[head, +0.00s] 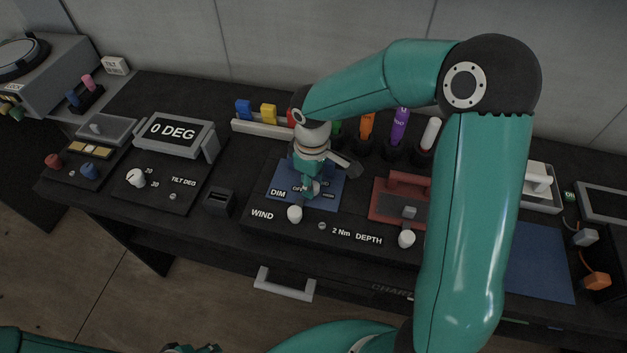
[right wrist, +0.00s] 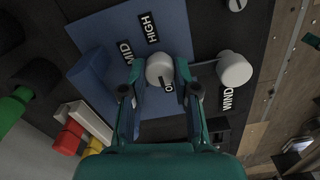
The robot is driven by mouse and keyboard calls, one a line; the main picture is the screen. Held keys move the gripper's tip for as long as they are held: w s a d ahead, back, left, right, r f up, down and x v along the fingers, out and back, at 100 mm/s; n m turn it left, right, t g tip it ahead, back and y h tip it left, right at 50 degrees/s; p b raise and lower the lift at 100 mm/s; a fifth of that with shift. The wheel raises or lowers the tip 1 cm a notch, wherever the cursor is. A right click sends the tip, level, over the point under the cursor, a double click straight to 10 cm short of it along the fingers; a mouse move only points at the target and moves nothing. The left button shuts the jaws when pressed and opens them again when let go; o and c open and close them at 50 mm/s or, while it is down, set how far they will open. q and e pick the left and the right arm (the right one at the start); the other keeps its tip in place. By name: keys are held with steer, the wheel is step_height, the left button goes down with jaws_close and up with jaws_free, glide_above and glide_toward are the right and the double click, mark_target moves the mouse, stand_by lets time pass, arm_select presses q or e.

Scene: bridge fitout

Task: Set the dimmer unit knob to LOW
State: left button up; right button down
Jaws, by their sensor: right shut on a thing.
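The dimmer unit (head: 329,200) is a blue plate marked DIM on the dark console, in the middle of the head view. My right gripper (head: 308,190) points down over the plate and hides most of the knob in the head view. In the right wrist view its fingers (right wrist: 160,92) are shut on the knob, one on each side. My left gripper (head: 192,348) barely shows at the bottom edge.
The white WIND knob (head: 295,214) stands close in front of the plate; it also shows in the right wrist view (right wrist: 234,68). A DEPTH knob (head: 406,238) and red-handled block (head: 398,196) are to the right. Coloured upright pieces stand behind. A dark box (head: 219,202) is left.

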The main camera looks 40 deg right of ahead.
steer(key=shift+f+m+b, duration=0.15)
steer(key=shift+m+b, duration=0.9)
steer(key=shift+m, duration=0.15)
steer(key=m+b, duration=0.1)
steer(key=m, duration=0.1)
steer(key=shift+m+b, duration=0.3)
steer(key=shift+b, duration=0.05)
steer(key=m+b, duration=0.2)
steer(key=m, duration=0.1)
steer(key=shift+m, duration=0.3)
steer(key=shift+m+b, duration=0.5)
steer(key=shift+m, duration=1)
steer(key=c, duration=0.9)
jaws_free()
steer(key=shift+o, duration=0.2)
